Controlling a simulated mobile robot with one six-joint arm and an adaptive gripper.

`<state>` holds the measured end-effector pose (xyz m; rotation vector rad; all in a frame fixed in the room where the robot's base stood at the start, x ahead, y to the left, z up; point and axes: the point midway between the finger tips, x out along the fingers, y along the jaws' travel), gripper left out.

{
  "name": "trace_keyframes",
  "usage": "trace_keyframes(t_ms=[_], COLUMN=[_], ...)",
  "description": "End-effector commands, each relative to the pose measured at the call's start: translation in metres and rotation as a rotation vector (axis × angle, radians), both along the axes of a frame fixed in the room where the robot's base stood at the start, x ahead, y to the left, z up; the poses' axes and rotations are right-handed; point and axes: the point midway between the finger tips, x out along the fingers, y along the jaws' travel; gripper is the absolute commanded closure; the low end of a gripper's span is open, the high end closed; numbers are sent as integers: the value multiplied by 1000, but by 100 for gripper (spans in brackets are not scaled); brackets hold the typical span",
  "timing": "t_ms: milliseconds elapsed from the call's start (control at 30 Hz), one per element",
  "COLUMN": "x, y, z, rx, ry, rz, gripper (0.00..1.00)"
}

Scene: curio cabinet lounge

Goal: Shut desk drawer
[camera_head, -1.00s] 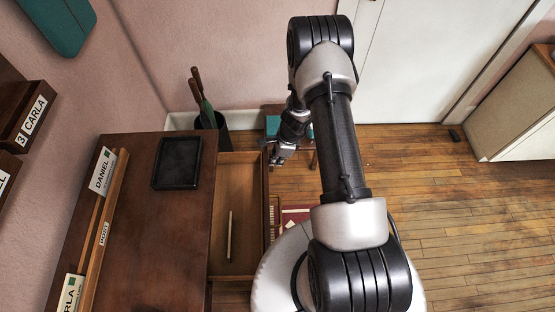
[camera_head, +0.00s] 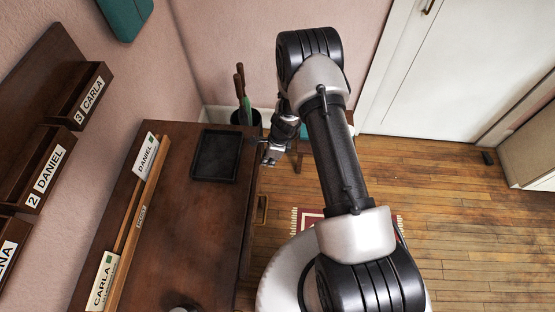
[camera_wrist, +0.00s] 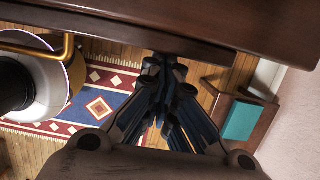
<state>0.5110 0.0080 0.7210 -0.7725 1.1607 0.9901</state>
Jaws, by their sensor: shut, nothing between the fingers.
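The dark brown wooden desk (camera_head: 200,235) fills the lower left of the head view. Its drawer front (camera_head: 249,232) lies along the desk's right edge, with a brass handle (camera_head: 262,209) outside it. In the wrist view the wood front (camera_wrist: 200,32) crosses the top, with the brass handle (camera_wrist: 52,46) at left. My gripper (camera_head: 270,158) is at the desk's far right corner, shut and empty. In the wrist view its fingertips (camera_wrist: 165,66) are close to the wood; I cannot tell whether they touch.
A black tray (camera_head: 216,155) and a rack of name plates (camera_head: 135,225) are on the desk. A dark bin (camera_head: 244,117) stands behind it. A patterned rug (camera_wrist: 98,105) and a small table with a teal item (camera_wrist: 241,121) are nearby. Wood floor (camera_head: 455,215) is open at right.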

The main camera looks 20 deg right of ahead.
Motion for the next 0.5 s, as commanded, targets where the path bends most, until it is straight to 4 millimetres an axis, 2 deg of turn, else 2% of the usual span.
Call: trace_keyframes(t_ms=[200,500], x=[6,8], y=[13,17], z=[1,0], rx=[0,0], ry=[-1,-2], rz=[1,1], gripper=[100,100])
